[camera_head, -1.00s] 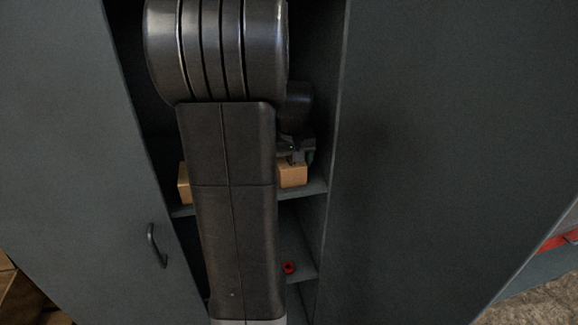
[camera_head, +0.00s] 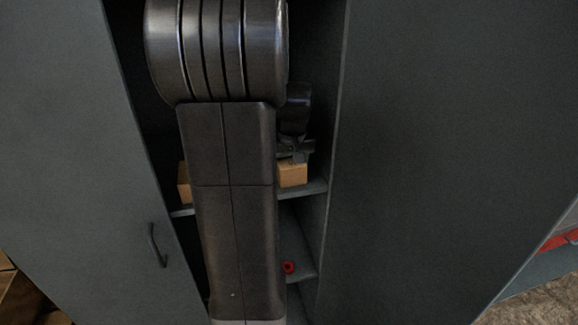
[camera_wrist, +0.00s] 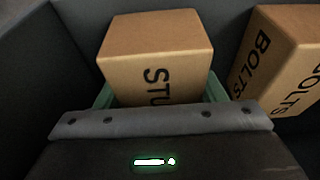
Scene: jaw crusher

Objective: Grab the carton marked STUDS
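The carton marked STUDS (camera_wrist: 155,50) is brown and sits in the upper middle of the wrist view, with only "STU" readable. The rest of its marking is hidden behind my gripper's body. My gripper (camera_wrist: 162,92) is open, with a green finger at each side of the carton's near end. I cannot tell whether the fingers touch it. In the head view my gripper (camera_head: 297,152) is just above the right-hand carton (camera_head: 293,175) on a cabinet shelf, partly hidden by my arm.
A carton marked BOLTS (camera_wrist: 285,58) stands close on the right in the wrist view. The shelf (camera_head: 315,188) lies between dark cabinet doors, the left one (camera_head: 75,130) and the right one (camera_head: 430,150). A small red object (camera_head: 289,267) lies on a lower shelf.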

